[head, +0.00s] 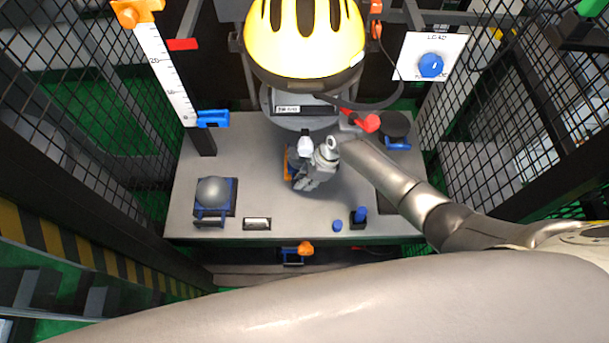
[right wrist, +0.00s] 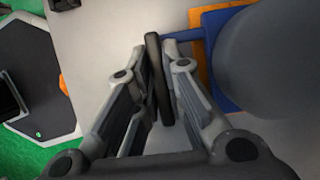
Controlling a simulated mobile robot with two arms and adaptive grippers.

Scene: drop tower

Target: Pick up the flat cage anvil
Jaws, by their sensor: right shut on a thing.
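My right gripper (head: 308,180) reaches down to the middle of the grey bench. In the right wrist view my right gripper (right wrist: 160,110) is shut on an upright dark bar. This bar meets a blue arm that runs to a blue plate (right wrist: 228,62) with a large smooth grey round body (right wrist: 275,55) on it. I take this to be the flat cage anvil; whether its top is flat cannot be told. An orange piece (right wrist: 208,18) shows under the blue plate. In the head view the gripper hides most of it. My left gripper is not in view.
A grey dome (head: 212,190) in a blue holder sits at the bench's left. A dark disc (head: 396,123) on a blue stand sits at its right. Small blue pegs (head: 360,213) stand near the front edge. A yellow helmet (head: 305,40) hangs close above. Mesh walls flank the bench.

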